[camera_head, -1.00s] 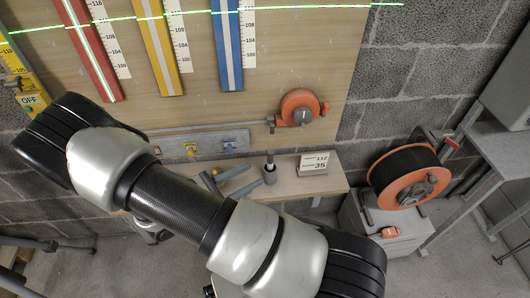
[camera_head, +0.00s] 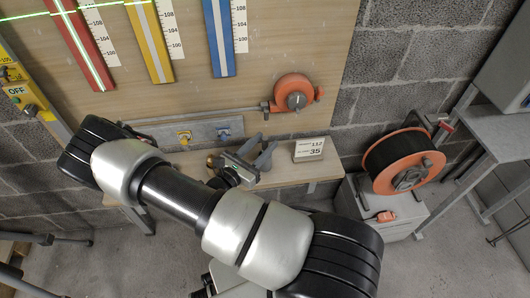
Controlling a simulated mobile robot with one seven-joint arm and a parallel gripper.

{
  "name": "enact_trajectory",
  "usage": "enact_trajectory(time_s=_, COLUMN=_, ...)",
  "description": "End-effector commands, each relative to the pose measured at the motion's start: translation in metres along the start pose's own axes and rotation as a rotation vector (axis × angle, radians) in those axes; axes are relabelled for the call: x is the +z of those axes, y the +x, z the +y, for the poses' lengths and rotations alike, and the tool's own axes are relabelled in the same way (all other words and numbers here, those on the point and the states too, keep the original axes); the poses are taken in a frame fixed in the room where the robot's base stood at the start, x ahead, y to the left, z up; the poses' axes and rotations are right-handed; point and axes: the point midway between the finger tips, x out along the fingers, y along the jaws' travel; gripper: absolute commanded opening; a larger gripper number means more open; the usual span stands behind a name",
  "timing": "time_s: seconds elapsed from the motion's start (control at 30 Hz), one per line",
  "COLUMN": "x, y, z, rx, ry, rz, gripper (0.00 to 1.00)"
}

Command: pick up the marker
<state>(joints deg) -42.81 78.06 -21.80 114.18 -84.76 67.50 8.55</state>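I cannot make out the marker now; my gripper and its fingers cover the part of the narrow wooden shelf (camera_head: 285,172) where a small dark holder with an upright stick-like thing stood earlier. My gripper (camera_head: 261,144) is over the shelf, left of the small white card. Its two grey fingers are spread apart, pointing toward the board. I see nothing held between them, though the view there is small and partly covered.
A white card (camera_head: 309,149) reading 112 and 35 stands on the shelf. Behind are an orange tape reel (camera_head: 294,93) and a grey rail (camera_head: 204,132). An orange and black cable reel (camera_head: 402,160) sits on a grey box (camera_head: 400,215) at right. A grey table (camera_head: 500,135) is farther right.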

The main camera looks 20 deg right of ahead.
Motion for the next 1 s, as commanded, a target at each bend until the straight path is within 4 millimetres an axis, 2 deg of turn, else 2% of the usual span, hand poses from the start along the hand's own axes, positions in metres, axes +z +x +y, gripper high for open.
enact_trajectory(time_s=0.13, x=-0.001, y=0.01, z=0.0, rx=-0.002, ry=0.002, rz=-0.001, gripper=0.38)
enact_trajectory(time_s=0.4, x=-0.001, y=0.048, z=0.003, rx=-0.001, ry=0.002, rz=0.0, gripper=0.38)
enact_trajectory(time_s=0.7, x=0.001, y=0.054, z=0.003, rx=0.001, ry=0.002, rz=0.0, gripper=0.38)
enact_trajectory(time_s=0.77, x=0.001, y=0.054, z=0.003, rx=0.001, ry=0.002, rz=0.0, gripper=0.31)
enact_trajectory(time_s=0.93, x=0.001, y=0.054, z=0.003, rx=0.001, ry=0.002, rz=0.0, gripper=0.02)
enact_trajectory(time_s=1.0, x=0.001, y=0.054, z=0.003, rx=0.0, ry=0.002, rz=0.0, gripper=0.0)
